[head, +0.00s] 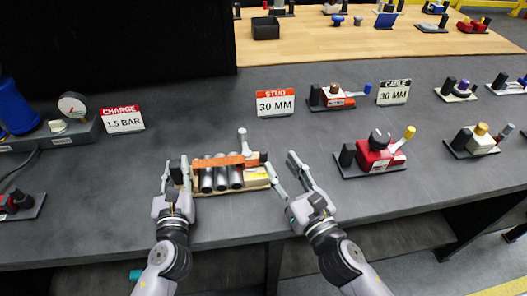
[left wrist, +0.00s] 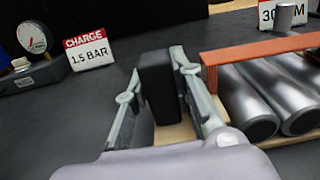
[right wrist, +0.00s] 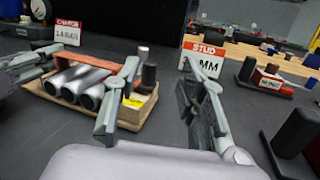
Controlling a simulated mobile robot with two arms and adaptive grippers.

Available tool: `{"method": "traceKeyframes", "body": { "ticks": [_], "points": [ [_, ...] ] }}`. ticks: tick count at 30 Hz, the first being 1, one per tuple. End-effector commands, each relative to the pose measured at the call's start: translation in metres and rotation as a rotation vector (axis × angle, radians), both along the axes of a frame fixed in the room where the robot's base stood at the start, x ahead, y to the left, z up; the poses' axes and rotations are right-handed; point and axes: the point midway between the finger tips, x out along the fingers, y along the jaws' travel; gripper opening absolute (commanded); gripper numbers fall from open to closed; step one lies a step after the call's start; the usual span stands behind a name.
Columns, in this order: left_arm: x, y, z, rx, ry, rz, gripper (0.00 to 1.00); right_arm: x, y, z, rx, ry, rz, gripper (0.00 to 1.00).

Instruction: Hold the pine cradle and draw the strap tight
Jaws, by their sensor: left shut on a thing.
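The pine cradle (head: 232,193) stands on the dark bench and carries several grey cylinders (head: 221,178). An orange strap (head: 222,161) lies across their tops. A grey-topped upright piece (head: 242,137) stands at its right rear. My left gripper (head: 175,170) is shut on the black block (left wrist: 158,85) at the cradle's left end, one finger on each side. My right gripper (head: 287,168) is open at the cradle's right end. In the right wrist view its left finger overlaps the cradle's end and a dark post (right wrist: 149,76), so contact cannot be told.
A red "STUD 30 MM" sign (head: 276,103) stands behind the cradle. A red device with a yellow lever (head: 380,152) is to the right. A gauge unit (head: 72,112) and "CHARGE 1.5 BAR" sign (head: 122,119) are at left. The bench in front of the signs is mostly clear.

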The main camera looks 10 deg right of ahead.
Motion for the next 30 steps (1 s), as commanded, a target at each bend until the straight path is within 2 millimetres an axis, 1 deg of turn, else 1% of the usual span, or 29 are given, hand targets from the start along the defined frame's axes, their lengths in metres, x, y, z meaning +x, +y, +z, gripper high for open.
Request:
{"method": "traceKeyframes", "body": {
  "ticks": [1,4,7,10,14,24,27,30],
  "points": [
    [0.000,0.000,0.002,-0.004,-0.004,-0.001,0.00,-0.014,0.002,-0.006,-0.026,0.019,-0.009,0.38],
    [0.000,0.000,0.002,-0.004,-0.004,-0.001,0.00,-0.032,0.004,-0.012,-0.072,0.042,-0.027,0.38],
    [0.000,0.000,0.002,-0.004,-0.004,-0.001,0.00,-0.042,0.004,-0.015,-0.098,0.053,-0.038,0.38],
    [0.000,0.000,0.002,-0.004,-0.004,-0.001,0.00,-0.041,0.005,-0.015,-0.109,0.055,-0.042,0.38],
    [0.000,0.000,0.002,-0.004,-0.004,-0.001,0.00,-0.026,0.009,-0.015,-0.110,0.053,-0.042,0.38],
    [0.000,0.000,0.002,-0.004,-0.004,-0.001,0.00,0.038,0.025,-0.014,-0.109,0.054,-0.042,0.38],
    [0.000,0.000,0.002,-0.004,-0.004,-0.001,0.00,0.053,0.029,-0.016,-0.109,0.057,-0.042,0.38],
    [0.000,0.000,0.002,-0.004,-0.004,-0.001,0.00,0.063,0.031,-0.016,-0.109,0.057,-0.041,0.38]
  ]
}}
